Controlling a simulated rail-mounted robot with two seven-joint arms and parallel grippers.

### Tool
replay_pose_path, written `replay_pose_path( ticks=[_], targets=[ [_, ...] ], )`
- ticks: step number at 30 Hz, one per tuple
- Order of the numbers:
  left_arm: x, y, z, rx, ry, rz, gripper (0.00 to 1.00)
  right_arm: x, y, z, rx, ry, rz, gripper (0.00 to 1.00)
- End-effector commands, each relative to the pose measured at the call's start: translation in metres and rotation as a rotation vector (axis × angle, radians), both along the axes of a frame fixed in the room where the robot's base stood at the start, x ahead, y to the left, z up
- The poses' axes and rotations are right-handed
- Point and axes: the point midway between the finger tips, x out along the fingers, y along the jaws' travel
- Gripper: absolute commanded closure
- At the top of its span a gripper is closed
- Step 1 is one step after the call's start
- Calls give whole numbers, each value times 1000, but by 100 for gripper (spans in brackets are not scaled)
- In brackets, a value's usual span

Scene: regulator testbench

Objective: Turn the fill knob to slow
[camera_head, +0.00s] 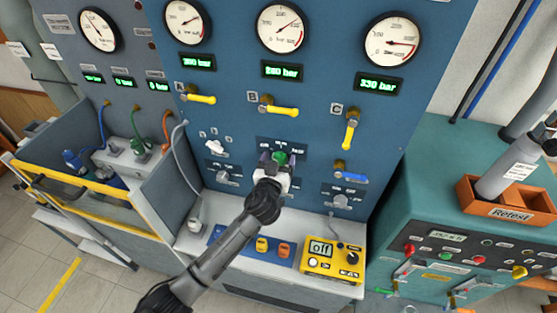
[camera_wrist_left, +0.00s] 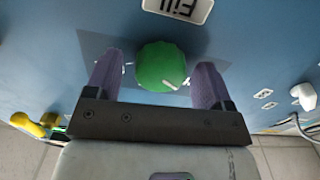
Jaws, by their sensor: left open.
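The green fill knob (camera_head: 280,158) is on the blue panel, below the middle gauge. It also shows in the left wrist view (camera_wrist_left: 161,67), under a white "Fill" label (camera_wrist_left: 178,8), with a white mark at its lower right edge. My left gripper (camera_head: 276,162) is at the knob. In the left wrist view its purple fingers (camera_wrist_left: 153,82) stand open on either side of the knob, with a gap on both sides. The small position words around the knob are too small or hidden to read. My right gripper is not in view.
Yellow levers A (camera_head: 201,98), B (camera_head: 279,107) and C (camera_head: 351,130) and a blue lever (camera_head: 351,173) stick out from the panel. A white selector knob (camera_head: 215,147) is left of the gripper. A yellow meter (camera_head: 333,257) stands on the shelf below.

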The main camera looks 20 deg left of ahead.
Motion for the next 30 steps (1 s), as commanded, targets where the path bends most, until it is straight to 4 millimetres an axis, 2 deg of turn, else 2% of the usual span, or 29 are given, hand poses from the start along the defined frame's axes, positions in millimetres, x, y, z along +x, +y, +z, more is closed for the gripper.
replay_pose_path(
  ticks=[6,21,30],
  targets=[
    [0,0,0,0,0,0,24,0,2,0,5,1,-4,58],
    [0,0,0,0,0,0,72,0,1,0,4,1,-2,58],
    [0,0,0,43,4,0,74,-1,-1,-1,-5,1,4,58]
  ],
)
